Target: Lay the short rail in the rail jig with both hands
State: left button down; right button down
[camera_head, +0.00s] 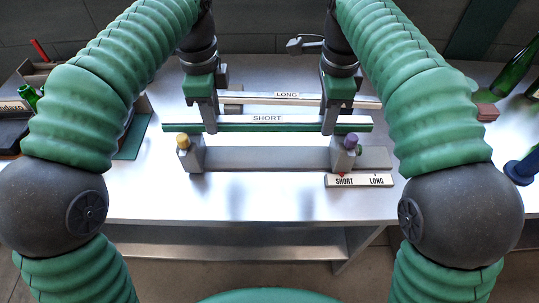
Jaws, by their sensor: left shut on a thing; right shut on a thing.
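The short rail (267,126) is a green bar with a white top strip marked SHORT. My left gripper (210,124) is shut on it left of the label, and my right gripper (329,124) is shut on it right of the label. The rail looks level and appears above and behind the rail jig (267,159) in the picture; the exact height is hard to tell. The jig is a grey bar with a block at each side, a yellow knob (183,141) at the left and a purple knob (350,143) at the right.
The long rail (286,96), marked LONG, lies behind the short rail. A SHORT/LONG plate (360,181) with a red pointer sits at the jig's front right. Green bottles (517,69) and a blue stand (523,167) are at the right. The front tabletop is clear.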

jog(key=shift+a, duration=0.1)
pick_arm(q)
jog(key=shift+f, duration=0.1)
pick_arm(e)
jog(key=shift+f, duration=0.15)
